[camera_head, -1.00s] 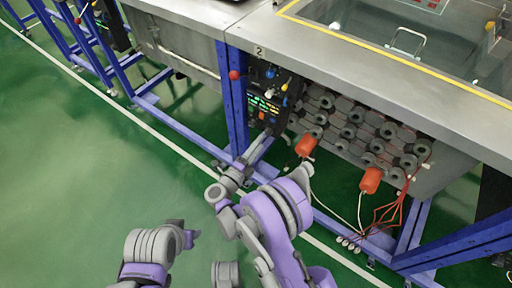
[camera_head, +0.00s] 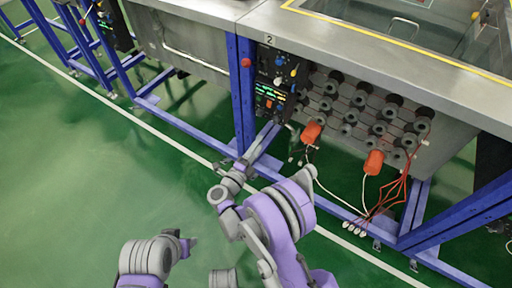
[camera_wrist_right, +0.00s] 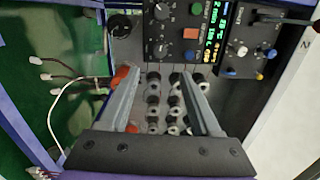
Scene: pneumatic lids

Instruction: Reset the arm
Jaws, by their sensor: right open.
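My right arm reaches from the bottom middle of the head view toward a black control panel (camera_head: 270,85) under the steel bench. My right gripper (camera_head: 268,136) is in front of the panel's lower part, its two grey fingers apart. In the right wrist view the gripper (camera_wrist_right: 158,80) is open with nothing held between its fingers. The panel (camera_wrist_right: 205,25), with knobs and a lit display, is beyond the fingertips. I cannot tell how close they are.
A steel bench (camera_head: 225,12) stands on blue legs (camera_head: 241,95). Several round grey fittings, two orange cylinders (camera_head: 374,162) and loose red and white cables (camera_head: 395,190) are right of the panel. The green floor (camera_head: 80,180) at left is clear.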

